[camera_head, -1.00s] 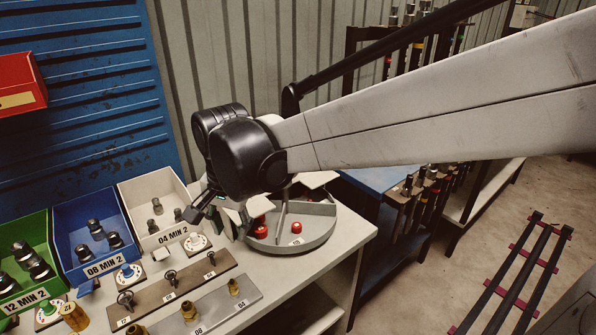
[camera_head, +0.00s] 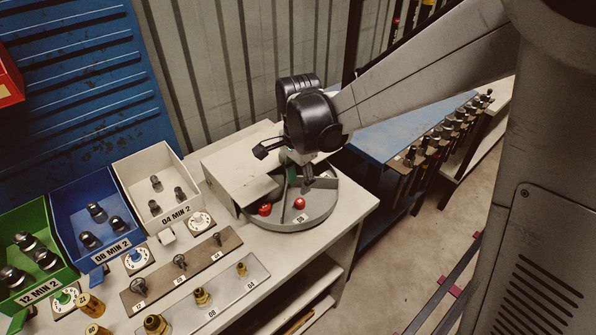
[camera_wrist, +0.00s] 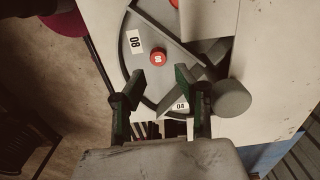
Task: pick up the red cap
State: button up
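Two red caps lie in a round grey divided tray (camera_head: 318,221) on the bench. In the head view one red cap (camera_head: 265,209) is at the left and another (camera_head: 299,203) is nearer the middle, by a white label. My gripper (camera_head: 300,181) is over the back part of the tray, pointing down. In the wrist view, my gripper (camera_wrist: 158,78) is open and empty. One red cap (camera_wrist: 157,57) is just beyond the gap between the fingertips, in the section labelled 08. A second red cap is cut off at the top edge.
Grey dividers (camera_wrist: 201,63) split the tray, close to the right finger. A white box-like unit (camera_head: 232,166) stands behind the tray's left side. White (camera_head: 155,160), blue and green bins with fittings stand at the left. Bare bench (camera_head: 350,205) lies right of the tray.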

aim_at(300, 201)
jog(key=shift+d+f, duration=0.2)
jog(key=shift+f, duration=3.55)
jog(key=shift+s, duration=0.1)
jog(key=c, duration=0.5)
